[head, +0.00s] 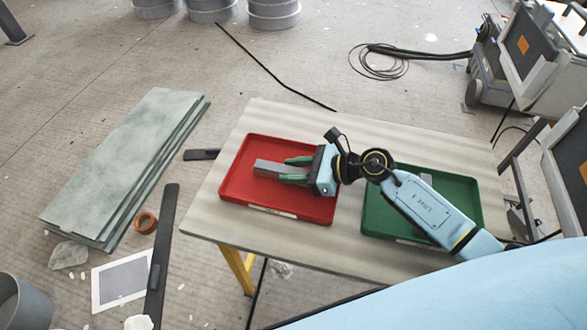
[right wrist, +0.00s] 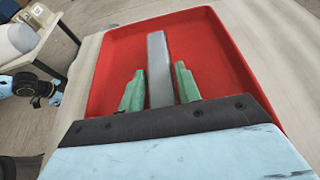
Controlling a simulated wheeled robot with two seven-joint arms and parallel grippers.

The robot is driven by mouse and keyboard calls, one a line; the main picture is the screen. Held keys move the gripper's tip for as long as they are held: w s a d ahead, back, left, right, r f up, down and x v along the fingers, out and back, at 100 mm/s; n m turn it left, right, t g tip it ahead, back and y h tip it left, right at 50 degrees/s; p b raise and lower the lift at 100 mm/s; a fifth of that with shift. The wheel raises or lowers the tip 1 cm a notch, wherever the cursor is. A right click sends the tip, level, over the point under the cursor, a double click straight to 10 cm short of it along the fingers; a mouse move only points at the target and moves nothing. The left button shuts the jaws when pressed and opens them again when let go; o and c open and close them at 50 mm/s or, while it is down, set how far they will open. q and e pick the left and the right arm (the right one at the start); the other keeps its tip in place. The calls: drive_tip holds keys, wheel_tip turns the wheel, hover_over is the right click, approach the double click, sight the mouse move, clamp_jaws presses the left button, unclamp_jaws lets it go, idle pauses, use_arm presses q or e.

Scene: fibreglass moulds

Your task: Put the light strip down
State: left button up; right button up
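The light strip is a grey bar (head: 266,167) in the red tray (head: 237,185) on the table. My right gripper (head: 285,170) reaches into the tray from the right, its green fingers on either side of the strip. The right wrist view shows the strip (right wrist: 158,62) running forward between the fingers (right wrist: 160,75), with a gap on each side. The fingers are open. The strip appears to lie flat on the tray floor; its near end is hidden by the gripper. A blue and black arm (right wrist: 25,85), probably my left, shows at that view's left edge; its fingers cannot be made out.
A green tray (head: 376,216) sits to the right on the table (head: 300,245), partly under my right arm. Stacked greenish boards (head: 125,160) lie on the floor at left. Wheeled machines (head: 490,65) stand at right. Bare tabletop shows around the trays.

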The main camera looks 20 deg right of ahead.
use_arm(q)
drive_tip(key=shift+s, duration=0.1)
use_arm(e)
drive_tip(key=shift+o, duration=1.4)
drive_tip(key=shift+r, duration=0.15)
drive_tip(key=p+v, duration=0.1)
drive_tip(key=v, duration=0.9)
drive_tip(key=shift+s+d+r+p, duration=0.15)
drive_tip(key=shift+s+d+p, duration=0.05)
drive_tip(key=shift+d+p, duration=0.1)
use_arm(q)
drive_tip(key=shift+s+a+f, duration=0.15)
drive_tip(key=shift+s+f, duration=0.55)
drive_tip(key=shift+s, duration=0.15)
drive_tip(key=shift+s+a+f, duration=0.15)
drive_tip(key=shift+s+f, duration=0.55)
drive_tip(key=shift+s, duration=0.1)
use_arm(e)
drive_tip(key=shift+s+d+r, duration=0.3)
drive_tip(key=shift+d, duration=0.15)
